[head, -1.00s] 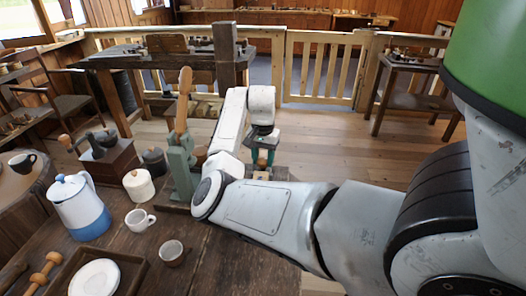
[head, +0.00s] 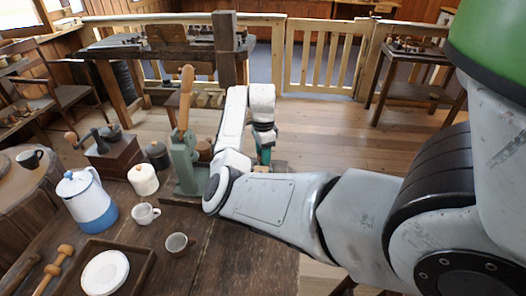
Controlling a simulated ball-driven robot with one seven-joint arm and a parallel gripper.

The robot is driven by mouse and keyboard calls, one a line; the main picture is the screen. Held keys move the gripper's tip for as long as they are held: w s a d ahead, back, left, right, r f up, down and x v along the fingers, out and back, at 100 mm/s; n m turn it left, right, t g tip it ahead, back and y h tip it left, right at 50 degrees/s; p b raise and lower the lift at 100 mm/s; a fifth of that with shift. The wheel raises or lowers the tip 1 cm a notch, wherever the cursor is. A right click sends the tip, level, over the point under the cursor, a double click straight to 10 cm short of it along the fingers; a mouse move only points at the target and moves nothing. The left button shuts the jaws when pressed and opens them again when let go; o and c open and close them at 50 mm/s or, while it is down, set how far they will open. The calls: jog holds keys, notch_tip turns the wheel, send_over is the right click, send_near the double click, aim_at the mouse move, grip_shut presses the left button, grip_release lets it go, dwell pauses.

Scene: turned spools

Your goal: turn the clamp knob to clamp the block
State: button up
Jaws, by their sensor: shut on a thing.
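My gripper (head: 265,154) points down at the far right end of the dark workbench (head: 235,262), beyond my bent arm. It is shut on what I take to be the clamp knob; the fingertips and the knob are largely hidden by my forearm. A teal-green part shows just under my wrist. A little pale wood (head: 279,165) shows low beside it; I cannot tell whether it is the block. I cannot see whether the clamp touches the block.
A green lever press (head: 184,165) with a wooden handle stands close left of my arm. A blue-white coffee pot (head: 87,203), white canister (head: 143,179), white cup (head: 146,214), small cup (head: 178,244) and tray (head: 141,275) stand further left. The bench's front right is bare.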

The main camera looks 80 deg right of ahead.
jog(key=shift+m, duration=0.8)
jog(key=o, duration=0.8)
jog(key=shift+c, duration=0.2)
notch_tip(320, 180, up, 11)
jog(key=shift+f, duration=0.1)
dwell(0.4)
